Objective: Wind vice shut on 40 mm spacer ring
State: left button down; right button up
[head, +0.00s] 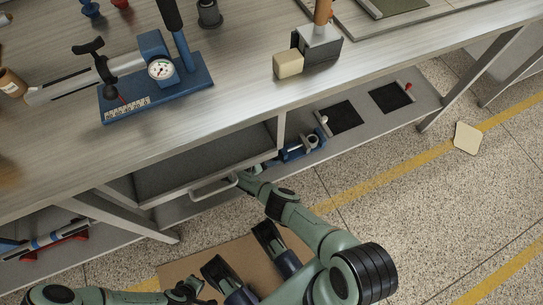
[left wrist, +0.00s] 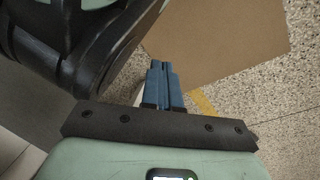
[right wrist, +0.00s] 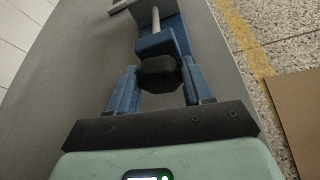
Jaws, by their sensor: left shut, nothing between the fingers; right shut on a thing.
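The blue vice (head: 301,147) sits on the lower shelf under the bench. The right wrist view shows its blue body (right wrist: 166,40), a pale screw rod (right wrist: 156,18) and a black knob (right wrist: 159,73). My right gripper (right wrist: 160,76) has its blue fingers on both sides of the knob and is shut on it. In the head view this gripper (head: 267,165) is small at the vice's near end. A small pale round thing (head: 312,140) shows at the vice's far end; I cannot tell if it is the spacer ring. My left gripper (left wrist: 162,84) is shut and empty over the floor.
An open drawer (head: 215,187) with a handle juts out left of my right forearm. Two black mats (head: 345,117) lie on the shelf right of the vice. A blue gauge stand (head: 160,85) stands on the bench. A brown board (left wrist: 225,35) lies on the floor.

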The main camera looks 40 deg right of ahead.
jog(key=shift+s+r+m+t+h+p, duration=0.15)
jog(key=shift+m+t+h+p, duration=0.15)
jog(key=shift+m+t+p, duration=0.35)
jog(key=shift+m, duration=0.25)
jog(key=shift+f+m+t, duration=0.25)
jog(key=shift+m+t, duration=0.1)
jog(key=shift+m, duration=0.15)
pick_arm(q)
jog(key=shift+w+d+r+t+b, duration=0.1)
jog(key=shift+w+r+t+b, duration=0.2)
jog(key=shift+w+r+b, duration=0.35)
pick_arm(e)
jog(key=shift+s+a+m+t+h, duration=0.15)
jog(key=shift+m+t+h, duration=0.2)
jog(key=shift+m, duration=0.25)
pick_arm(q)
jog(key=shift+f, duration=0.1)
pick_arm(e)
jog(key=o, duration=1)
pick_arm(q)
jog(key=shift+p, duration=0.3)
